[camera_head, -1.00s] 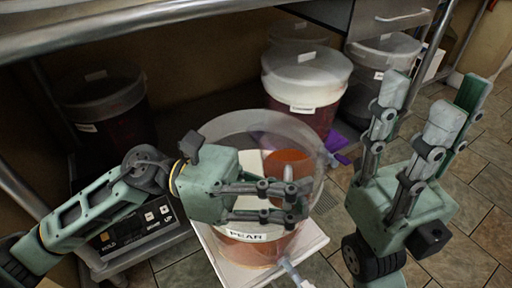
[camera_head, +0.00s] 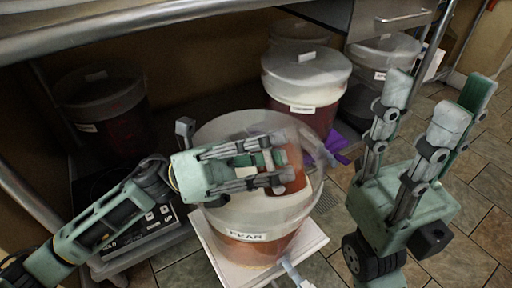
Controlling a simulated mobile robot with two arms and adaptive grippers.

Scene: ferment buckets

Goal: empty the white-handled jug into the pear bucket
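The pear bucket (camera_head: 247,237) is a clear, open-topped tub labelled PEAR, with reddish-orange liquid low inside. It stands on a white board. My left gripper (camera_head: 282,167) is over the bucket's mouth, its fingers pointing right and closed around the jug's handle. The clear jug (camera_head: 298,176), with orange-red contents, is at the fingertips above the bucket. The fingers hide most of its handle, and its outline blurs with the bucket's clear wall. I cannot tell whether liquid is flowing. My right gripper (camera_head: 432,105) is open and empty, fingers up, right of the bucket.
A lidded bucket of red liquid (camera_head: 303,85) stands behind the pear bucket, with a purple object (camera_head: 334,146) nearby. A dark lidded bucket (camera_head: 108,125) is at left, another (camera_head: 378,75) at back right. A steel table edge (camera_head: 130,30) runs overhead. A scale display (camera_head: 135,235) is at lower left.

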